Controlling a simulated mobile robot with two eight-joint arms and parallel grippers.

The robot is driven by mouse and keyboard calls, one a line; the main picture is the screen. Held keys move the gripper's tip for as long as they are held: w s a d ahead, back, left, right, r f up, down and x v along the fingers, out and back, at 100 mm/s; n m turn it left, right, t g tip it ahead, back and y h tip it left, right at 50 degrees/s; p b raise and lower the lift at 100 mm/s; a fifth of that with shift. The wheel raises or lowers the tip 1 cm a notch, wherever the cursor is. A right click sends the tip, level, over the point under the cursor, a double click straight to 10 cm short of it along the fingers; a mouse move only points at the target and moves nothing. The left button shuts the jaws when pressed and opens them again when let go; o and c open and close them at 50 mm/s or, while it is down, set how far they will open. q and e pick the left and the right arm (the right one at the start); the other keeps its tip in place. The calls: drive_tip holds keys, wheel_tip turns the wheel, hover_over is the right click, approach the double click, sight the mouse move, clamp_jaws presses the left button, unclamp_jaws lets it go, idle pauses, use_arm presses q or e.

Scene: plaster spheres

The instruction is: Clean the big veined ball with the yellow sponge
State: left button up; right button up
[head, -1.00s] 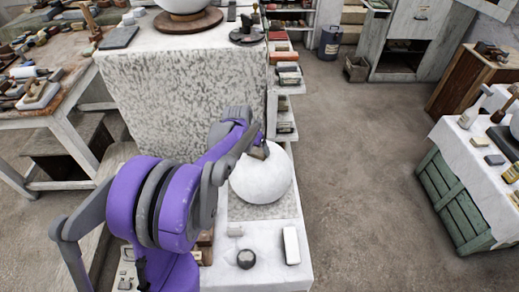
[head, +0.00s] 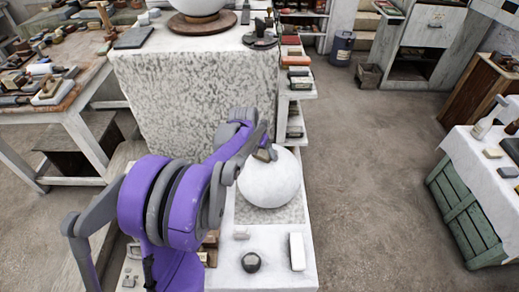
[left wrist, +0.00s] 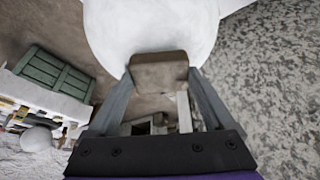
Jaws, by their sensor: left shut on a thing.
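A large whitish ball (head: 269,180) rests on a speckled slab on the low white bench; any veins are too faint to make out. My left gripper (head: 262,154) is at the ball's upper side, shut on a tan-brown block (left wrist: 160,70). In the left wrist view the block sits between the two fingertips and overlaps the edge of the ball (left wrist: 150,28); it appears to touch it. The block looks brownish rather than clear yellow. My right gripper is not in view.
A tall speckled block (head: 185,100) stands behind and left of the ball. A dark round object (head: 251,262), a white bar (head: 297,251) and a small pale block (head: 241,233) lie in front. A side table (head: 470,150) is at right, with open floor between.

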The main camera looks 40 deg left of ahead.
use_arm(q)
drive_tip(key=shift+w+d+r, duration=0.1)
drive_tip(key=shift+w+d, duration=0.05)
drive_tip(key=shift+d, duration=0.7)
drive_tip(key=shift+w+d, duration=0.15)
drive_tip(key=shift+d, duration=0.7)
drive_tip(key=shift+a, duration=0.1)
drive_tip(key=shift+s+a+r+p, duration=0.2)
drive_tip(key=shift+a+r, duration=0.15)
drive_tip(key=shift+a, duration=0.15)
drive_tip(key=shift+s+a+r+p, duration=0.1)
drive_tip(key=shift+a+r+p, duration=0.15)
drive_tip(key=shift+a, duration=0.25)
drive_tip(key=shift+d, duration=0.1)
drive_tip(key=shift+w+d+f+g+y, duration=0.1)
drive_tip(key=shift+w+d+g+y, duration=0.65)
drive_tip(key=shift+w+d, duration=0.5)
drive_tip(key=shift+s+f+b, duration=0.1)
drive_tip(key=shift+f+b, duration=0.45)
drive_tip(key=shift+f, duration=0.05)
drive_tip(key=shift+a, duration=0.15)
